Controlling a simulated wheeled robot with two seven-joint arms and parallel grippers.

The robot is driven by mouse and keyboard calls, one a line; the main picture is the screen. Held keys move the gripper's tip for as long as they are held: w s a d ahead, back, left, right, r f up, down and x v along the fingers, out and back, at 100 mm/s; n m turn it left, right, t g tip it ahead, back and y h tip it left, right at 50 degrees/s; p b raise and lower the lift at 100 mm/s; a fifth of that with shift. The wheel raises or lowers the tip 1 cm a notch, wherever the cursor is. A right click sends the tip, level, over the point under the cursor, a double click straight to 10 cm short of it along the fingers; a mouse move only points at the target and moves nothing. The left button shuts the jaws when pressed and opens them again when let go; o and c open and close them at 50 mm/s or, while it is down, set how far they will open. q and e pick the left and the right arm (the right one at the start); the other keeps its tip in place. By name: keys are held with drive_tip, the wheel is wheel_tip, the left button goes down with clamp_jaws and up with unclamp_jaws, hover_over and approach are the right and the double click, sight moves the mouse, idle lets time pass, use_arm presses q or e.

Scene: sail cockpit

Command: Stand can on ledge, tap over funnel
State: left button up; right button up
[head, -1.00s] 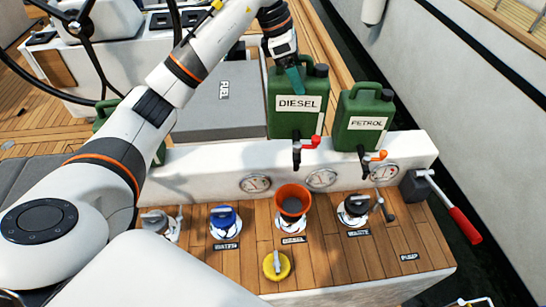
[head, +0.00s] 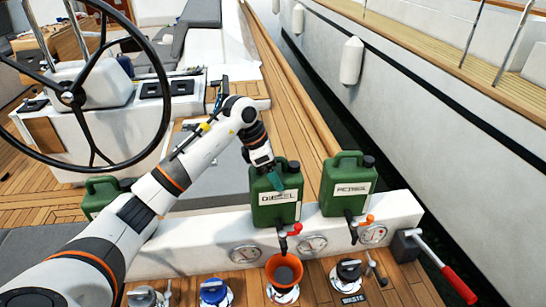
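The green DIESEL can (head: 275,203) is upright at the white ledge (head: 205,235), its red-handled tap (head: 288,232) on the near side. The tap is above the orange funnel (head: 284,270), which sits in a deck filler. Whether the fingers are closed on the handle is hidden. The green PETROL can (head: 347,188) stands to the right, its tap (head: 363,221) also facing near. My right gripper is out of view.
Another green can (head: 101,190) is partly behind my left arm. Blue (head: 213,291) and black WASTE (head: 348,270) fillers flank the funnel. A red-handled pump lever (head: 458,285) is at the right. Gauges (head: 244,254) line the ledge face. A steering wheel (head: 75,97) is at left.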

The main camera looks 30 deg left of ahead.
use_arm(q)
drive_tip(key=shift+f, duration=0.3)
drive_tip(key=shift+f, duration=0.2)
drive_tip(key=o, duration=2)
drive_tip(key=shift+s+f, duration=0.1)
drive_tip(key=b+v, duration=0.3)
drive_tip(key=v, duration=0.8)
drive_tip(key=shift+r, duration=0.2)
drive_tip(key=shift+s+a+r, duration=0.15)
drive_tip(key=shift+s+r, duration=0.05)
drive_tip(key=shift+r, duration=0.25)
